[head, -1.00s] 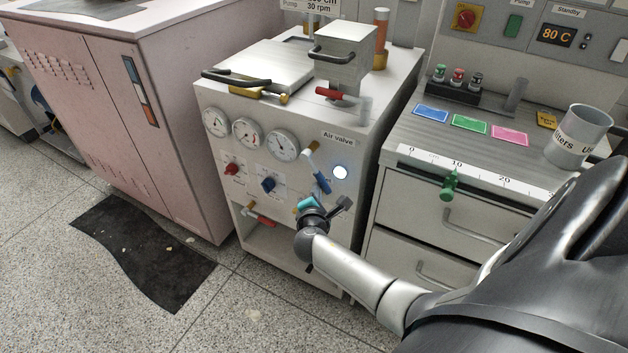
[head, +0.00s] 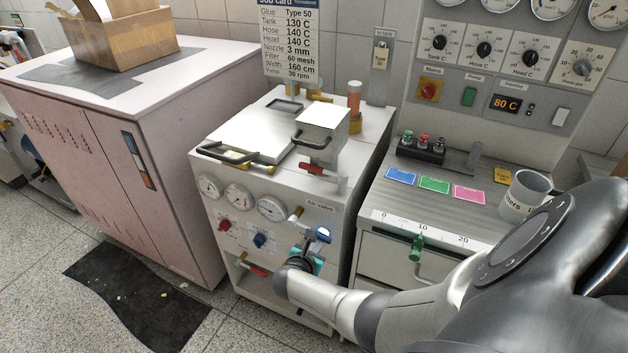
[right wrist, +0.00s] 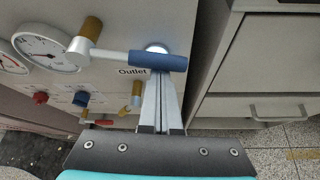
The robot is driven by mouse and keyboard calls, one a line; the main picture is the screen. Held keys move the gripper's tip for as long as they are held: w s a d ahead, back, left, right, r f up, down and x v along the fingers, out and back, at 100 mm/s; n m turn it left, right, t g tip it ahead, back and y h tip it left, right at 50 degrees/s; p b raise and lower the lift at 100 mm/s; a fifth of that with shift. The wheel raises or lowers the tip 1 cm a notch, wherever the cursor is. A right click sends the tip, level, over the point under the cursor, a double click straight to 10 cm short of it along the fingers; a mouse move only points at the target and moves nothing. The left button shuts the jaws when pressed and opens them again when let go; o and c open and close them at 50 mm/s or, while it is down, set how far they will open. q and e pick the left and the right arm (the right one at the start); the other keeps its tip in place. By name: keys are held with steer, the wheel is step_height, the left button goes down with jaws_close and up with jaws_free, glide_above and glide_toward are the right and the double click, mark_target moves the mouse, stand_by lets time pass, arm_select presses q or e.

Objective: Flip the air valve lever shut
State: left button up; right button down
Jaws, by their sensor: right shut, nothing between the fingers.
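In the right wrist view the blue handle (right wrist: 158,61) lies nearly level, across a glowing lamp (right wrist: 157,47). My right gripper (head: 315,248) is shut and empty, its fingertips (right wrist: 158,80) just below the handle; whether they touch it I cannot tell. My left gripper is not in view.
A red lever (head: 257,270) and a blue knob (head: 259,240) sit left of my gripper. Round gauges (head: 238,197) line the machine front. A cardboard box (head: 125,38) sits on the pink cabinet.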

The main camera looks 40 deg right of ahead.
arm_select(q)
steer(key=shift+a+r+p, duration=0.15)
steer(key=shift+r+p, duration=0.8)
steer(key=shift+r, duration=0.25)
arm_select(e)
steer(key=shift+s+d+r+n+g, duration=0.15)
steer(key=shift+r+n+g, duration=0.15)
steer(key=shift+r, duration=0.85)
